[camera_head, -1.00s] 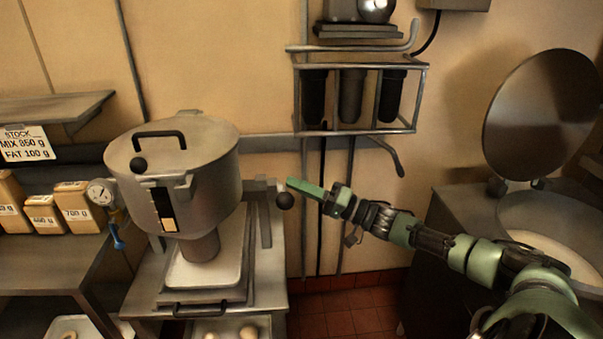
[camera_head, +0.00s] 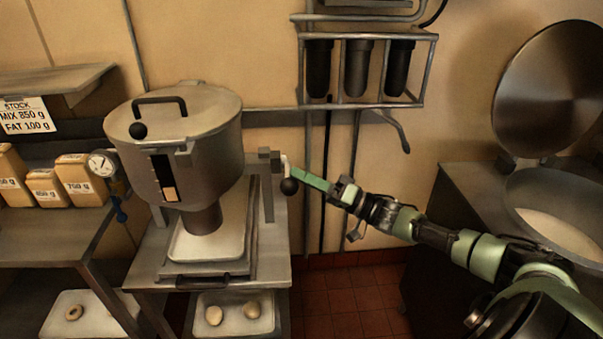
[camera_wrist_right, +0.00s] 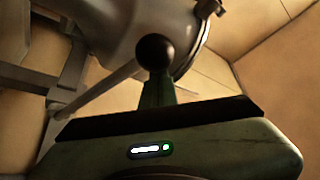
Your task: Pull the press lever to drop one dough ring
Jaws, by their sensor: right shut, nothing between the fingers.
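The press is a steel hopper (camera_head: 190,135) with a lid, standing over a white tray (camera_head: 232,222) that looks bare where it shows. Its press lever (camera_head: 286,165) juts from a block on the right side and ends in a black ball knob (camera_head: 289,186). My right gripper (camera_head: 301,176), green fingers shut and empty, has its tips right at the lever, just above and beside the knob. In the right wrist view, the knob (camera_wrist_right: 154,51) shows at the end of the green fingers (camera_wrist_right: 158,92); whether they touch is unclear. My left gripper is out of view.
Dough pieces (camera_head: 214,315) lie on a lower-shelf tray. A dough ring (camera_head: 74,312) lies on another tray at lower left. An open-lidded fryer-like vat (camera_head: 555,215) stands at right.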

